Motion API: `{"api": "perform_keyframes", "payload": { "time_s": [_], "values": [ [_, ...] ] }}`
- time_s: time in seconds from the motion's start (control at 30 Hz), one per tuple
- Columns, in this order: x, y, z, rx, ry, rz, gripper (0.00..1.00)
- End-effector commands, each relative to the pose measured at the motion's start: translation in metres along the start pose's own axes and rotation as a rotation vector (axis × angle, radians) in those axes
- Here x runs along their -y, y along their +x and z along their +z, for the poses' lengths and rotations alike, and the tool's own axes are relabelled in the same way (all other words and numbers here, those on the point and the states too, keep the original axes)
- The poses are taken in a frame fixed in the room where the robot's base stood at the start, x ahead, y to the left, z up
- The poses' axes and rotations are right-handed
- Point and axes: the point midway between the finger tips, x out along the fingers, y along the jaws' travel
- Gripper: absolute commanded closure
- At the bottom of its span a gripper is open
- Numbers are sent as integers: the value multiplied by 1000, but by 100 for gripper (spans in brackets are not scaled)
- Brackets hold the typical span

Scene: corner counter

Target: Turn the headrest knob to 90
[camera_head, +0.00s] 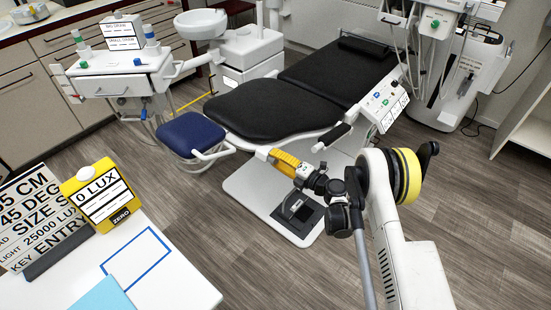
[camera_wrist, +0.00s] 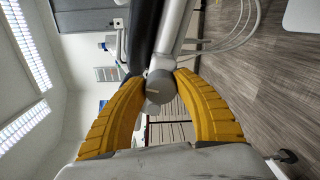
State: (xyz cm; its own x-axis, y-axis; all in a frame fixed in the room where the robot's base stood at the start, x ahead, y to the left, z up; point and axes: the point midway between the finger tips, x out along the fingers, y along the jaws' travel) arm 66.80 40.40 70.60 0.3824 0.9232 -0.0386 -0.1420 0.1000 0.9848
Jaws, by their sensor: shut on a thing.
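In the wrist view, a round grey knob (camera_wrist: 159,89) with a short pale mark on its face sits between the two yellow fingers of my gripper (camera_wrist: 162,74). The fingers press on it from both sides. A grey-white bar and a dark pad edge run behind the knob. In the head view, my gripper (camera_head: 272,154) reaches left to the near side of the dental chair (camera_head: 270,106), beside a navy blue pad (camera_head: 191,134) on a white bracket. The knob cannot be made out clearly there. No angle scale is readable on it.
A white table (camera_head: 185,285) at the lower left holds a yellow meter reading 0 LUX (camera_head: 101,197) and a text board (camera_head: 35,215). A chair control panel (camera_head: 385,103) stands close beyond my arm. Wood floor (camera_head: 250,250) is open in front of the chair.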

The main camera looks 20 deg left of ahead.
Motion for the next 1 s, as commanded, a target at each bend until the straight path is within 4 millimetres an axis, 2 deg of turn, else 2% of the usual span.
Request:
{"api": "perform_keyframes", "payload": {
  "time_s": [0.03, 0.1, 0.47, 0.57, 0.7, 0.73, 0.8, 1.0],
  "values": [
    [-1, 2, -3, -6, 1, 2, 62],
    [-1, 1, -2, -5, 0, 1, 42],
    [-4, 0, 0, -2, 0, 1, 42],
    [-16, 0, 2, -2, 0, 1, 42],
    [-45, -1, 6, -2, 0, 1, 42],
    [-51, -1, 8, -2, 1, 2, 38],
    [-66, -2, 10, -2, 2, 3, 24],
    [-96, -3, 15, -2, 4, 6, 24]
  ]
}}
